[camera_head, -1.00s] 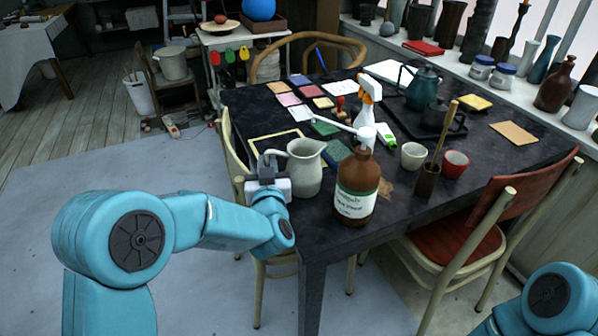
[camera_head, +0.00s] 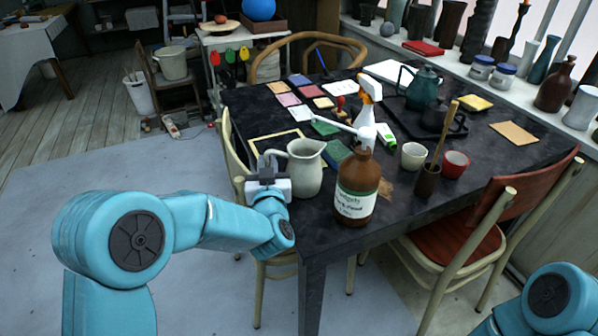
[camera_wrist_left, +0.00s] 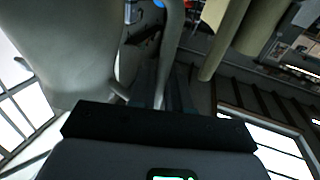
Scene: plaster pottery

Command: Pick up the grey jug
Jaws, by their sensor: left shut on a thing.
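The grey jug (camera_head: 305,168) stands upright near the front left edge of the dark table, its handle toward the left. My left gripper (camera_head: 270,168) is at the handle side of the jug and is shut on its handle. In the left wrist view the jug's pale body (camera_wrist_left: 75,45) fills the upper left, and the handle (camera_wrist_left: 172,45) runs down to the dark fingers of my left gripper (camera_wrist_left: 165,92). My right gripper is out of view; only part of my right arm shows at the lower right.
A brown bottle (camera_head: 356,190) stands close to the right of the jug, with a white spray bottle (camera_head: 366,112) behind it. A white cup (camera_head: 413,156) and a red cup (camera_head: 455,164) stand farther right. A wooden chair (camera_head: 235,150) is at the table's left edge.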

